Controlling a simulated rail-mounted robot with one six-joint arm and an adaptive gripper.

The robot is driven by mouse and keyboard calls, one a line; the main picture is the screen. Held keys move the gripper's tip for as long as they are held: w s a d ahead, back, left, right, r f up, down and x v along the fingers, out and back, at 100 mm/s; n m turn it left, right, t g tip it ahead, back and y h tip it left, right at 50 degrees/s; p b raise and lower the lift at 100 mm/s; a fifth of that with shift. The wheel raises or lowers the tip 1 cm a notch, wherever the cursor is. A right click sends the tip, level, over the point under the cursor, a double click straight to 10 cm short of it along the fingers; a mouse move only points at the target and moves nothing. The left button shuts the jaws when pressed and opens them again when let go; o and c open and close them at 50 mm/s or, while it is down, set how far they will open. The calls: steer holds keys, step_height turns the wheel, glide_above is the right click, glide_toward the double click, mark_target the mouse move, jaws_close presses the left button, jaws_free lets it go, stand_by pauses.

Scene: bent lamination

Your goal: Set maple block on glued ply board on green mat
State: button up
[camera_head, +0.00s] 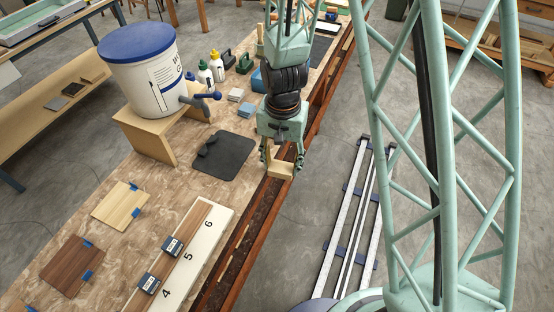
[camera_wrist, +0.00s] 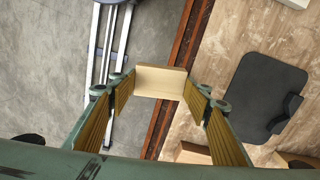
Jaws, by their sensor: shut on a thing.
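My gripper (camera_head: 281,164) is shut on a pale maple block (camera_head: 280,170) and holds it in the air beside the bench's right edge. In the wrist view the block (camera_wrist: 161,81) sits between the two fingertips of my gripper (camera_wrist: 160,88). A pale board (camera_head: 120,206) with blue tabs lies on the bench at left. A darker brown board (camera_head: 71,266), also with blue tabs, lies nearer. I cannot tell which board is the glued ply. No clearly green mat shows; a charcoal mat (camera_head: 232,158) lies left of my gripper with a dark object on it.
A white bucket (camera_head: 146,75) with a blue lid stands on a wooden stand (camera_head: 147,138). A numbered white strip (camera_head: 216,226) carries brown wood and two dark labelled blocks. Bottles (camera_head: 217,66) and small blocks stand behind. Rails (camera_head: 341,220) run along the floor.

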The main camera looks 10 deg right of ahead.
steer(key=w+d+f+n, duration=0.2)
steer(key=w+d+f, duration=0.3)
steer(key=f, duration=0.3)
steer(key=w+d+f+n, duration=0.2)
steer(key=w+d+f, duration=0.3)
steer(key=d+f, duration=0.3)
steer(key=shift+w+d+f, duration=0.2)
steer(key=shift+w+f, duration=0.2)
steer(key=shift+f, duration=0.4)
steer(key=shift+w, duration=0.1)
